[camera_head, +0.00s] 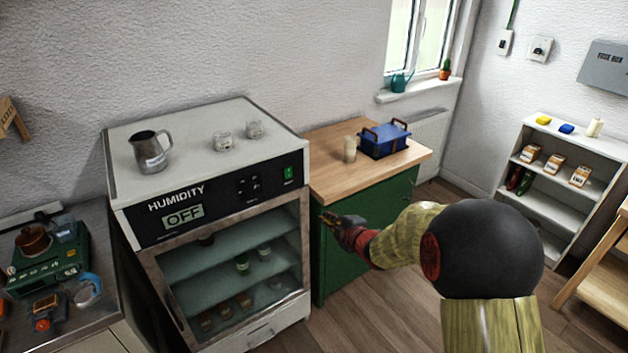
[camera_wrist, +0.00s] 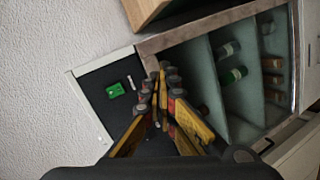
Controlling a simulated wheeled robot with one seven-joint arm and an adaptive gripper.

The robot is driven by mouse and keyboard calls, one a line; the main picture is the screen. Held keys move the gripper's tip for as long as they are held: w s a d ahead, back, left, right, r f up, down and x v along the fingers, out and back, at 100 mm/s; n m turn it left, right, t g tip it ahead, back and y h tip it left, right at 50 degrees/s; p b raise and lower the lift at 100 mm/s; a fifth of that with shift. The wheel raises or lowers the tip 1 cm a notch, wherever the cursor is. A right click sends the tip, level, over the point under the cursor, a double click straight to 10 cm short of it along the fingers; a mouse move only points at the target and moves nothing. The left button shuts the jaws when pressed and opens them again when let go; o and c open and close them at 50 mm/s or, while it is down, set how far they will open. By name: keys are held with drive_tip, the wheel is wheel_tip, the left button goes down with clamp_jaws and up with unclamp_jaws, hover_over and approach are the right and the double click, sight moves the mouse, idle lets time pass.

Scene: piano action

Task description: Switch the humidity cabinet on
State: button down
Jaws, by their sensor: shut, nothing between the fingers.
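The humidity cabinet (camera_head: 216,215) stands against the wall at left centre in the head view, its glass door shut. Its black front panel reads HUMIDITY and its display (camera_head: 184,217) reads OFF. A green switch (camera_head: 289,174) sits at the panel's right end. The switch also shows in the wrist view (camera_wrist: 115,90), left of my fingers. My gripper (camera_head: 326,221) is shut and empty, in front of the green cupboard and to the right of the humidity cabinet. In the wrist view my fingertips (camera_wrist: 161,72) appear over the panel and door frame, apart from the switch.
A metal jug (camera_head: 149,151) and two small glass jars stand on the cabinet top. A wooden-topped green cupboard (camera_head: 364,215) beside it bears a blue crate (camera_head: 384,139) and a pale candle-like cylinder (camera_head: 350,149). Open floor lies in front.

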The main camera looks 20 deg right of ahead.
sight(288, 177)
drive_tip(key=w+a+r+n+t+y, duration=0.1)
drive_tip(key=a+r+n+t+y, duration=0.1)
drive_tip(key=r, duration=0.5)
drive_tip(key=a+n, duration=0.1)
drive_tip(key=n, duration=0.1)
drive_tip(key=shift+n, duration=0.3)
drive_tip(key=shift+w, duration=0.1)
drive_tip(key=b+x, duration=0.1)
drive_tip(key=x, duration=0.6)
drive_tip(key=b+x, duration=0.2)
drive_tip(key=x, duration=0.5)
drive_tip(key=shift+a+r, duration=0.2)
drive_tip(key=shift+r, duration=0.05)
